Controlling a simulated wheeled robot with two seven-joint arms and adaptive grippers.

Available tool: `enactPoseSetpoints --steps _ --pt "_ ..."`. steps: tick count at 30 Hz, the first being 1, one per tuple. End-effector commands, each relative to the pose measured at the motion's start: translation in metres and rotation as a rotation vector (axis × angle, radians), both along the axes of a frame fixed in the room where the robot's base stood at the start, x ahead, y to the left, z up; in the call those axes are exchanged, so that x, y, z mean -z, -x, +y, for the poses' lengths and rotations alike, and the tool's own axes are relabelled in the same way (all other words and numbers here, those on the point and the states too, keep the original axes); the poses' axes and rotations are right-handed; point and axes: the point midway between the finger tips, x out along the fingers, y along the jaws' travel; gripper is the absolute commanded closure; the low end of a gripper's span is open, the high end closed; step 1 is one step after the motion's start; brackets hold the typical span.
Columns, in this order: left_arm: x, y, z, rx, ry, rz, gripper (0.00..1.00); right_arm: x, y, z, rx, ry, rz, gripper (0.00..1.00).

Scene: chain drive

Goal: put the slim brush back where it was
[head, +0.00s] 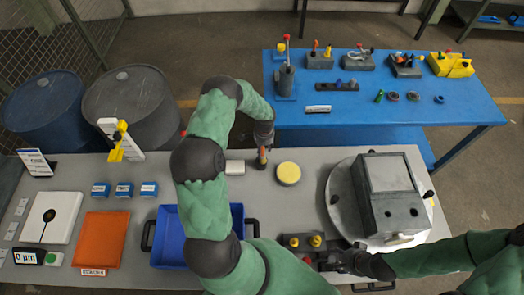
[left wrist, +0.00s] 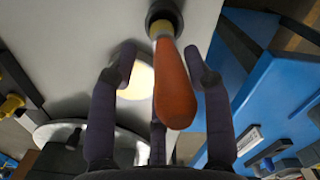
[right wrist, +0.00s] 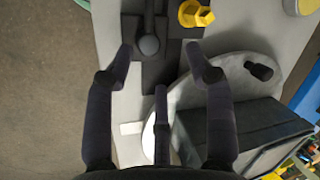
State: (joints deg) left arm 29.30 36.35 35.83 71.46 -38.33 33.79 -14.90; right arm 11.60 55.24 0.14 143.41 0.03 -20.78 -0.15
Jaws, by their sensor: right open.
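The slim brush, as it appears, has an orange handle (left wrist: 174,90) and a yellow collar, and its far end meets a dark round piece (left wrist: 163,14) on the grey table. In the head view a bit of orange (head: 263,155) shows just below my left gripper (head: 263,148). In the left wrist view the handle lies between the spread fingers, which look apart from it. Whether the dark piece is a holder or the bristle end I cannot tell. My right gripper (head: 338,261) is open and empty over a dark fixture (head: 298,240) with a ball-ended lever (right wrist: 149,45) and yellow knobs (right wrist: 195,14).
A yellow round pad (head: 288,173) and a white block (head: 235,167) lie near my left gripper. A grey box (head: 388,190) stands on a round plate at right. A blue tray (head: 166,250) and an orange mat (head: 100,240) lie at left. A blue table (head: 450,110) stands behind.

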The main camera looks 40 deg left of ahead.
Motion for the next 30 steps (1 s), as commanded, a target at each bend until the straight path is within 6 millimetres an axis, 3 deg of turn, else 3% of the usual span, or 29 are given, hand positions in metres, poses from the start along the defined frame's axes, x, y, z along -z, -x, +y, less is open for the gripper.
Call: enactPoseSetpoints --steps 3,9,15,20,23,26,30 --pt "-0.026 -0.004 0.001 -0.001 -0.005 -0.007 0.51 0.005 0.000 0.000 0.000 0.000 0.000 0.46" --pt "-0.058 -0.006 0.001 0.000 -0.006 -0.009 0.51 0.009 0.000 0.000 0.000 0.000 0.000 0.46" --pt "-0.072 -0.007 0.001 0.000 -0.006 -0.008 0.51 0.011 0.000 0.000 0.000 0.000 0.000 0.46" --pt "-0.071 -0.006 -0.005 -0.002 0.003 -0.010 0.51 0.010 0.000 0.000 0.000 0.000 0.000 0.46" --pt "-0.059 -0.002 -0.031 -0.010 0.047 -0.018 0.51 0.010 0.000 0.000 0.000 0.000 0.000 0.46" --pt "-0.039 0.009 -0.080 -0.037 0.128 -0.032 0.51 0.010 0.000 0.000 0.000 0.000 0.000 0.46" --pt "-0.016 0.038 -0.161 -0.122 0.252 -0.046 0.51 0.010 0.000 0.000 0.000 0.000 0.000 0.46"
